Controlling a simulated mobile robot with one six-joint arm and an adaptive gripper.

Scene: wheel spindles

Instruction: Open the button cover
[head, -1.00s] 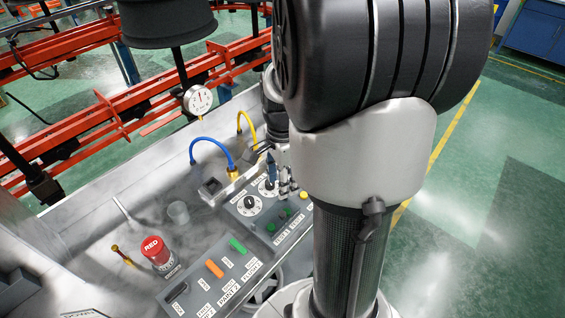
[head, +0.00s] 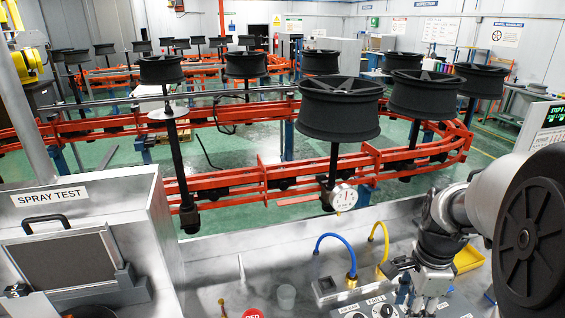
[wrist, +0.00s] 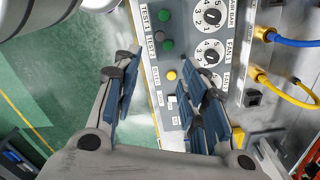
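My gripper (wrist: 165,98) is open and empty in the wrist view, its blue-padded fingers apart above the control panel (wrist: 150,75). A yellow button (wrist: 171,75) shows between the fingers. In the head view my gripper (head: 403,290) hangs over the panel at the lower right, its fingertips partly hidden. I cannot tell whether this box is the button cover. No lifted cover is visible.
A spray test box (head: 75,240) is at the left.

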